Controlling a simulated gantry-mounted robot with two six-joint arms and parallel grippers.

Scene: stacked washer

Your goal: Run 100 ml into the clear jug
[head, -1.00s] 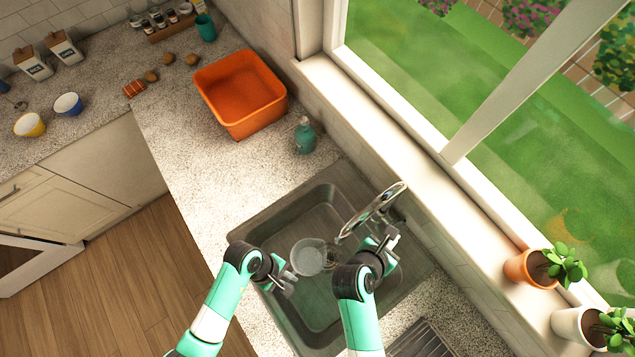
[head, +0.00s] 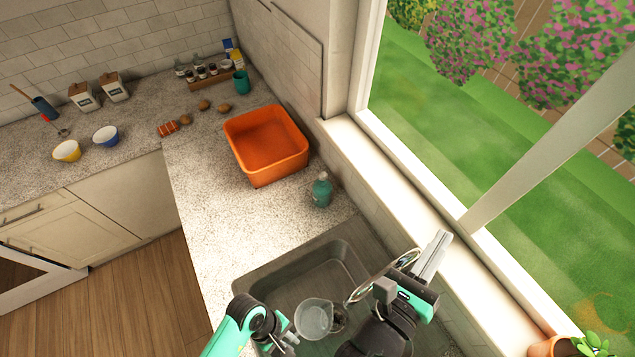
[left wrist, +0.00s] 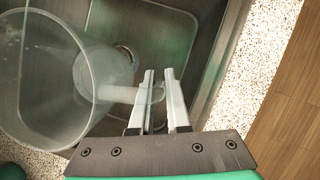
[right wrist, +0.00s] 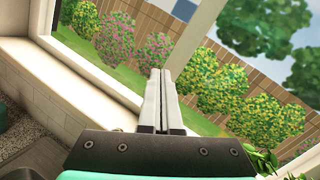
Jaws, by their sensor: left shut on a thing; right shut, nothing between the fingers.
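The clear jug (head: 314,319) is over the sink (head: 290,272), near the outlet end of the metal tap (head: 384,276). My left gripper (head: 287,338) is shut on the jug's handle. In the left wrist view the jug (left wrist: 45,85) fills the left side, and its handle reaches between the fingers (left wrist: 160,88). I cannot tell how much water is in it, and no stream shows clearly. My right gripper (head: 434,257) is shut and empty, raised beside the tap on the window side. In the right wrist view its fingers (right wrist: 161,85) are together, pointing toward the window.
An orange basin (head: 267,150) and a teal soap bottle (head: 321,190) stand on the counter beyond the sink. The windowsill (head: 400,185) runs along the right, close to my right gripper. A potted plant (head: 570,347) is at the lower right.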

